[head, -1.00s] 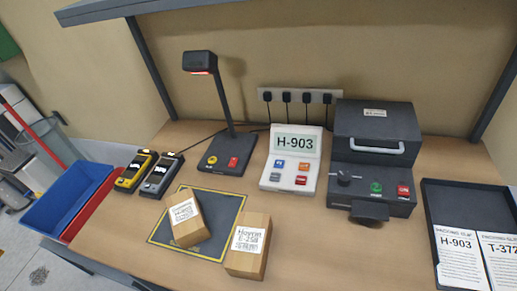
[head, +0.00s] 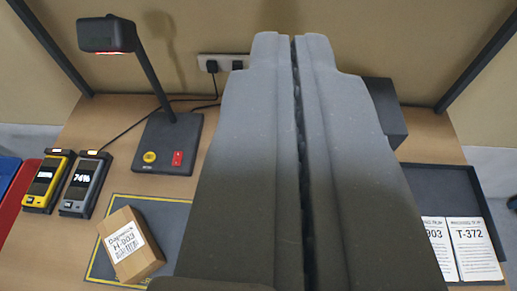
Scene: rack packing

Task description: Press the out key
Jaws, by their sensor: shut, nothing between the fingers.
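My gripper (head: 292,42) fills the middle of the head view, with its two long grey fingers together and only a thin dark gap between them. It holds nothing. The white display unit with several coloured keys is hidden behind my gripper, so the out key does not show, and I cannot tell whether the fingertips touch anything. Only the edge of the dark machine (head: 386,112) shows to the right of the fingers; its own keys are hidden too.
A scanner lamp (head: 158,80) stands at the left on its dark base. Two handheld devices (head: 64,183) lie further left. A labelled box (head: 131,246) sits on the dark mat (head: 178,212). A black tray (head: 443,180) with slips is at the right.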

